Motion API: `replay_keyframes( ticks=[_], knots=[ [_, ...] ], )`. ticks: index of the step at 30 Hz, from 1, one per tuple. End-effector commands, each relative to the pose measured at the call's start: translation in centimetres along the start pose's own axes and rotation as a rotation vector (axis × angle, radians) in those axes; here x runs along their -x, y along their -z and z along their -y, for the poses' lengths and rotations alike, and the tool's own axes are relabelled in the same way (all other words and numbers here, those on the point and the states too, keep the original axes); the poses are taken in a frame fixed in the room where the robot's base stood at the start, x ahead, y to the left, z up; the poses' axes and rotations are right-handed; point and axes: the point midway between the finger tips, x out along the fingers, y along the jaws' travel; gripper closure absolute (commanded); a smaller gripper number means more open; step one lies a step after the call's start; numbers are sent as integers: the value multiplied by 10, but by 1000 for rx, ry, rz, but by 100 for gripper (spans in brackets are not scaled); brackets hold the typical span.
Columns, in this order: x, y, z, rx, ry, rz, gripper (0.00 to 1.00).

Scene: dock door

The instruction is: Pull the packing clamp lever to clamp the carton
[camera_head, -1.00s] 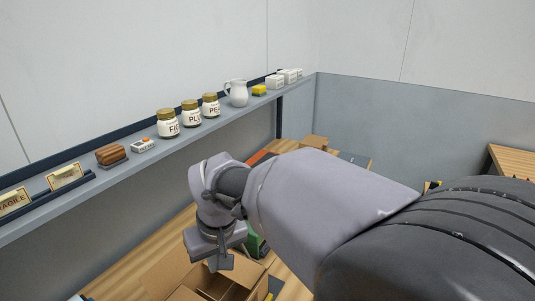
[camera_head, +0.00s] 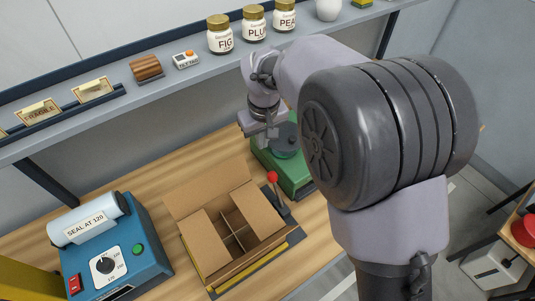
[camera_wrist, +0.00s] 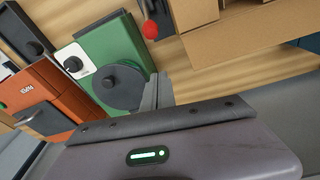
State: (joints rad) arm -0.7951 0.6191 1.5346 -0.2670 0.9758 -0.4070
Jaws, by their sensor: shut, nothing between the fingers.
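The clamp lever has a red knob (camera_head: 272,177) on a dark handle (camera_head: 281,198) and stands at the right side of the carton. The open cardboard carton (camera_head: 191,203) has dividers inside and sits on a dark base with a yellow strip. In the wrist view the red knob (camera_wrist: 150,29) is at the top centre, beside the carton (camera_wrist: 235,42). My gripper (camera_head: 268,139) is shut and empty, behind the lever and above the green machine. Its fingers also show in the wrist view (camera_wrist: 158,92), apart from the knob.
A green machine (camera_head: 298,177) with a dark round plate is close to the gripper. A blue sealer (camera_head: 128,239) stands left of the carton. An orange box (camera_wrist: 55,92) shows in the wrist view. A shelf (camera_head: 112,105) with jars runs along the wall.

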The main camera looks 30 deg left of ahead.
Motion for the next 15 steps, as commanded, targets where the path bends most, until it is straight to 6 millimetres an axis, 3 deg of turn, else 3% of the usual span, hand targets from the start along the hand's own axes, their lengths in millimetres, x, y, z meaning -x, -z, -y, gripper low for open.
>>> replay_keyframes(
  ticks=[12, 13, 15],
  knots=[
    [-90, -2, 0, 0, 0, 4, 100],
    [-96, -1, 0, 0, 0, 3, 100],
    [-88, -13, 0, -1, 0, 0, 100]
  ],
)
